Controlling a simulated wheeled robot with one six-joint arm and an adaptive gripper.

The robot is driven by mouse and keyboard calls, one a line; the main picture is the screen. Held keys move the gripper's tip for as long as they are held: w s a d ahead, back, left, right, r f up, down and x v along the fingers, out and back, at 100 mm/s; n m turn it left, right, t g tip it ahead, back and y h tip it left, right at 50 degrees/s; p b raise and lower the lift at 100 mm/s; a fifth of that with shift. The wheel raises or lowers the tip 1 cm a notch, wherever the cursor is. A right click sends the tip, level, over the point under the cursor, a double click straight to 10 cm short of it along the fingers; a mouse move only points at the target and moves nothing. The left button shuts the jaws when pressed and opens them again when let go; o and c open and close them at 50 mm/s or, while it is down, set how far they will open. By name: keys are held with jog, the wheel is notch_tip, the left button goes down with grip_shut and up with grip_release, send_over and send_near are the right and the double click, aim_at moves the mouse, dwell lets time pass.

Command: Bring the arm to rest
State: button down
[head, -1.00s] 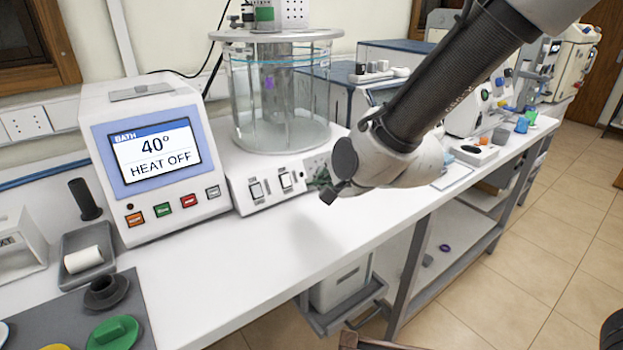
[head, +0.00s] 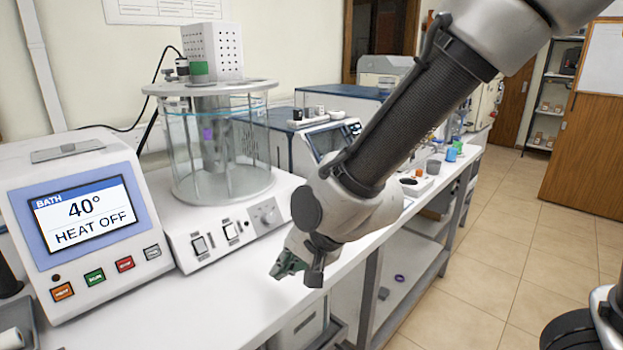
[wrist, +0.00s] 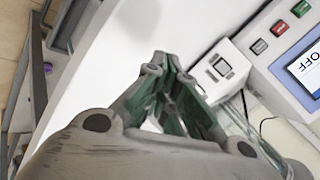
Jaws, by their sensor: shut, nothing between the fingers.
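My gripper (head: 290,265) is over the front part of the white bench, in front of the glass bath and apart from it. In the wrist view its greenish fingers (wrist: 162,62) come together at the tips, shut with nothing between them. My dark, sleeved forearm comes down from the upper right of the head view.
The bath controller (head: 85,220) reads 40° HEAT OFF and stands left of my gripper. The glass bath (head: 215,150) stands behind on its white base (head: 215,235). The bench top (head: 205,305) below is clear. Open tiled floor (head: 480,270) lies to the right.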

jog(key=s+d+r+n+h, duration=0.1)
jog(key=d+r, duration=0.3)
jog(key=d, duration=1)
jog(key=s+d+r+h, duration=0.3)
jog(key=s+d+r, duration=0.1)
jog(key=d, duration=1.1)
jog(key=s+d+r+n+h, duration=0.1)
jog(key=d+r, duration=0.5)
jog(key=d, duration=0.9)
jog(key=shift+s+n+h, duration=0.3)
jog(key=shift+s+h, duration=0.55)
jog(key=shift+h, duration=0.05)
jog(key=c, duration=2.2)
grip_release()
